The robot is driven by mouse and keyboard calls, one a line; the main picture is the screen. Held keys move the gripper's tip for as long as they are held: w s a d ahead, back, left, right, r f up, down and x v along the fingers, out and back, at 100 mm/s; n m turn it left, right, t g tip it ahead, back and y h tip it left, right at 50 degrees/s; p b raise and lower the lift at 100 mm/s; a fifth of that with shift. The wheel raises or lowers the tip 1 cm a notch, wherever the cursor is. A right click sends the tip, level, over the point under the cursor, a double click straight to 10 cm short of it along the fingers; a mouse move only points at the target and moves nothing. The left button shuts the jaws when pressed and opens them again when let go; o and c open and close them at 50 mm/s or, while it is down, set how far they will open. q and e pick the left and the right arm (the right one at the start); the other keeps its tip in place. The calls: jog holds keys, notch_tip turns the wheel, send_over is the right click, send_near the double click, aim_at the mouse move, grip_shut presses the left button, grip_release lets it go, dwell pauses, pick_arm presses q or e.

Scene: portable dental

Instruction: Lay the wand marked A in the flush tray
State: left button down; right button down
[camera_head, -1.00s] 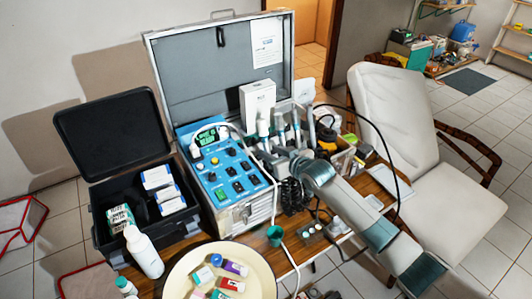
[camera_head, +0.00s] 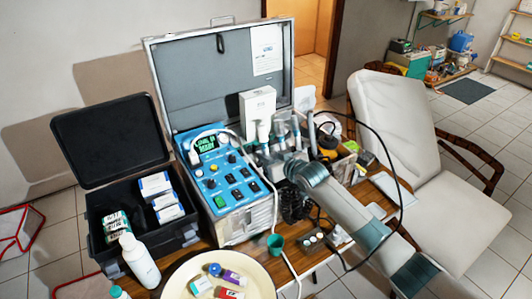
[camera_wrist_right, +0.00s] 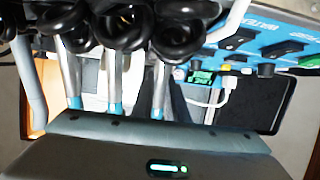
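Several slim metal wands with teal bands stand in a row beside the blue console in the head view, one of them here (camera_head: 280,128). The same row shows close up in the wrist view, with one wand (camera_wrist_right: 113,85) near the middle. I cannot read the letter A on any of them. My right gripper (camera_head: 272,164) is at the lower part of this row, its fingers hard to make out. In the wrist view its grey body is below the wands and the fingers do not show. I cannot identify the flush tray for certain; a pale tray (camera_head: 388,186) lies right of my arm. My left gripper is out of view.
Black coiled hoses (camera_wrist_right: 180,35) hang close to my wrist. A black cable loops over my right arm. A round cream dish (camera_head: 180,275) holds small bottles at the front.

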aim_at(263, 135)
dwell(0.4)
jog(key=shift+w+a+r+p, duration=0.25)
jog(key=shift+w+r+p, duration=0.25)
jog(key=shift+r, duration=0.65)
jog(key=shift+w+a+r+p, duration=0.25)
jog(key=shift+r+p, duration=0.45)
jog(key=shift+r, duration=0.4)
jog(key=shift+w+a+r+p, duration=0.2)
jog(key=shift+w+r+p, duration=0.3)
jog(key=shift+r, duration=0.65)
jog(key=shift+s+r, duration=0.1)
jog(key=shift+s, duration=0.05)
